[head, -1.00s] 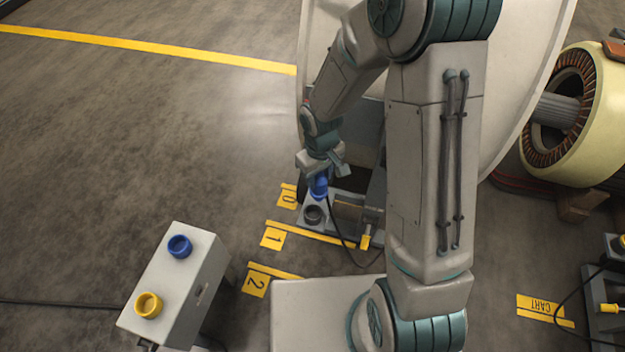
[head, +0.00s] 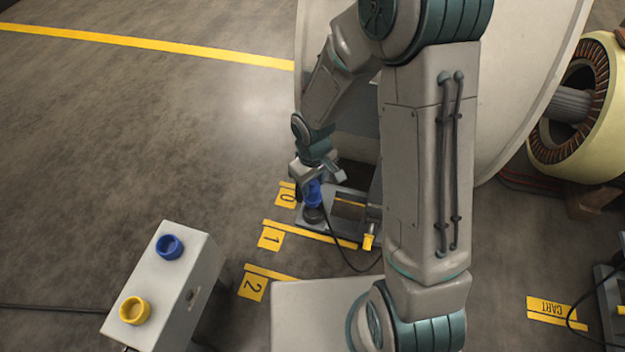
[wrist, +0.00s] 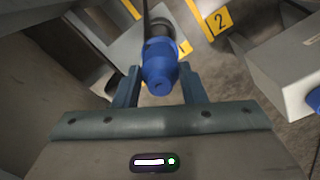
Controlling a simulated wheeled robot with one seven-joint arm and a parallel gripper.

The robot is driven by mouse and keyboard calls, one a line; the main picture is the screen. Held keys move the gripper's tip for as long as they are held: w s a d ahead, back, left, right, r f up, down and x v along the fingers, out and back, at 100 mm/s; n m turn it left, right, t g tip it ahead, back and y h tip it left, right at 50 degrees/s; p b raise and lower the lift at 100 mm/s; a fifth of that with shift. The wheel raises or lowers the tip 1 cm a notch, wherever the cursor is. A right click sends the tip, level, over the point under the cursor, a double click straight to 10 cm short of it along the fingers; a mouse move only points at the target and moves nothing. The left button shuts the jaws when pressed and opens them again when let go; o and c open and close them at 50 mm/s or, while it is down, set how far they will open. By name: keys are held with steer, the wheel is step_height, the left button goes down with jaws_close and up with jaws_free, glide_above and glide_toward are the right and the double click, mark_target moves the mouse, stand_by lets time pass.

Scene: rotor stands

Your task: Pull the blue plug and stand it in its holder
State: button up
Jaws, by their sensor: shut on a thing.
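My gripper (head: 317,177) is shut on the blue plug (head: 314,194), low over the small grey stand by the large pale disc. In the wrist view the plug (wrist: 160,66) sits between the two jaws. In the head view the plug is directly over a dark round cup (head: 314,214) on the stand and partly covers it. I cannot tell whether the plug touches the cup or has entered it. A black cable (head: 332,245) runs from the plug's area across the floor. A grey box (head: 205,275) at lower left has an open blue ring (head: 170,246) and a yellow ring (head: 135,310).
The large disc (head: 520,90) rises close behind my arm. A small yellow part (head: 368,242) is at the stand's near end. Yellow floor labels 0, 1 and 2 (head: 252,286) lie left of the stand. A rotor (head: 575,110) is at right. The left floor is open.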

mark_target(313, 196)
steer(key=shift+f+b, duration=0.75)
steer(key=shift+f, duration=0.4)
steer(key=shift+f, duration=0.1)
steer(key=shift+f+b, duration=0.35)
steer(key=shift+b, duration=0.05)
steer(key=shift+f, duration=0.15)
steer(key=shift+f+b, duration=0.45)
steer(key=shift+b, duration=0.05)
steer(key=shift+f, duration=0.2)
steer(key=shift+f+b, duration=0.9)
steer(key=shift+f, duration=0.15)
